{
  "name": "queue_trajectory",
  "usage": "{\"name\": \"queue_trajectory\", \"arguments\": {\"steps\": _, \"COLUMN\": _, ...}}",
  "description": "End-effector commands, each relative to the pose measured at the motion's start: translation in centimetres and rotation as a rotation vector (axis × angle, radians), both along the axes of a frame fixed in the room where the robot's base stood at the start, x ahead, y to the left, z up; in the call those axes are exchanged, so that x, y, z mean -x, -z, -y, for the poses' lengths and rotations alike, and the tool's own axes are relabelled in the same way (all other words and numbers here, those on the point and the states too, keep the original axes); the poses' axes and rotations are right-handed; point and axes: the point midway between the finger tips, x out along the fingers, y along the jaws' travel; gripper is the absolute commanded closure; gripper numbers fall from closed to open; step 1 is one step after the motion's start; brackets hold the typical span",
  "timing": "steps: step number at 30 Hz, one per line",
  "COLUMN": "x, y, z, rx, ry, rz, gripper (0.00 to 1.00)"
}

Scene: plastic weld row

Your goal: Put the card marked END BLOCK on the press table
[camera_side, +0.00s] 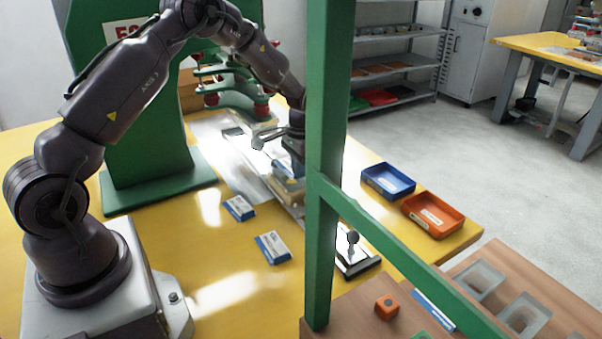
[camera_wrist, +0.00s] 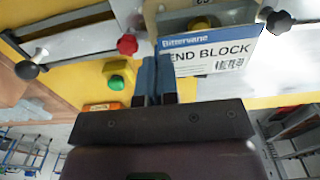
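The card marked END BLOCK (camera_wrist: 212,52), white with a blue Bittervane strip, faces the camera in the wrist view. My gripper (camera_wrist: 157,60) overlaps its lower left edge. The two blue fingers are close together, with only a thin gap between them. The frames do not clearly show the card pinched between them, and I cannot tell whether they touch it. In the side view my gripper (camera_side: 288,172) is low over the pale press table (camera_side: 236,160), partly hidden by the green post.
Two blue and white cards (camera_side: 238,208) (camera_side: 272,247) lie on the yellow bench. A blue tray (camera_side: 388,180) and an orange tray (camera_side: 433,214) stand to the right. The green frame post (camera_side: 328,140) blocks part of the side view. A red knob (camera_wrist: 127,44) and green button (camera_wrist: 117,82) are near the fingers.

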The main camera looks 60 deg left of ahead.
Motion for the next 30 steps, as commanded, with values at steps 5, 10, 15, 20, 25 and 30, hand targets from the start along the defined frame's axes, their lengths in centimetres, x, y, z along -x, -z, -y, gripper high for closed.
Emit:
{"name": "queue_trajectory", "arguments": {"steps": 5, "x": 0.0, "y": -1.0, "z": 0.0, "rx": 0.0, "ry": 0.0, "rz": 0.001, "gripper": 1.0}}
{"name": "queue_trajectory", "arguments": {"steps": 10, "x": 0.0, "y": -1.2, "z": 0.0, "rx": 0.0, "ry": 0.0, "rz": 0.0, "gripper": 1.0}}
{"name": "queue_trajectory", "arguments": {"steps": 15, "x": 0.0, "y": -1.2, "z": 0.0, "rx": 0.0, "ry": 0.0, "rz": 0.0, "gripper": 1.0}}
{"name": "queue_trajectory", "arguments": {"steps": 20, "x": 0.0, "y": -1.6, "z": 0.0, "rx": 0.0, "ry": 0.0, "rz": 0.0, "gripper": 1.0}}
{"name": "queue_trajectory", "arguments": {"steps": 25, "x": 0.0, "y": -2.7, "z": 0.0, "rx": 0.0, "ry": 0.0, "rz": 0.001, "gripper": 1.0}}
{"name": "queue_trajectory", "arguments": {"steps": 30, "x": 0.0, "y": -3.7, "z": 0.0, "rx": 0.0, "ry": 0.0, "rz": 0.0, "gripper": 1.0}}
